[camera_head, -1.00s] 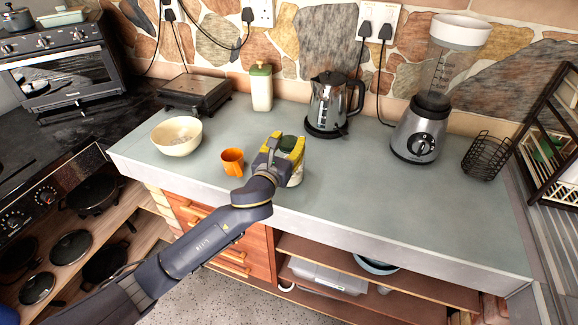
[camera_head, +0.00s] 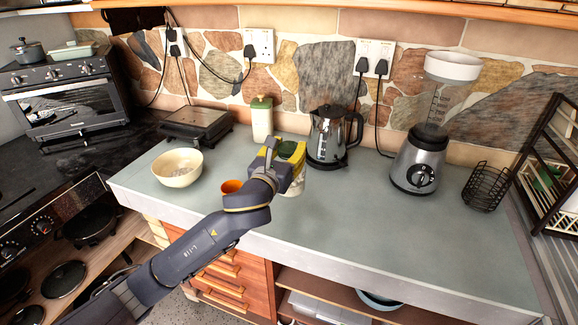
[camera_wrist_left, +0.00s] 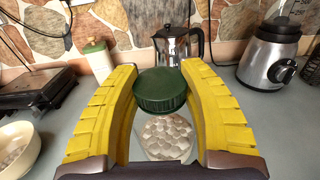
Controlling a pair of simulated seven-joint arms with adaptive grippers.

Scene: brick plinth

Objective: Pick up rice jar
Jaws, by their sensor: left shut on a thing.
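The rice jar (camera_head: 297,186) is a clear jar with a dark green lid and whitish contents. My left gripper (camera_head: 284,163) is shut on it, with the yellow fingers on either side. In the left wrist view the jar (camera_wrist_left: 166,138) stands upright between the two fingers, lid toward me. It appears raised a little above the grey counter (camera_head: 340,215), but its base is partly hidden by my arm. My right gripper is not in view.
A cream bowl (camera_head: 177,168) is further left. Behind stand a cream canister (camera_head: 262,120) and a kettle (camera_head: 328,135). A blender (camera_head: 415,165) is right. The front right counter is clear.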

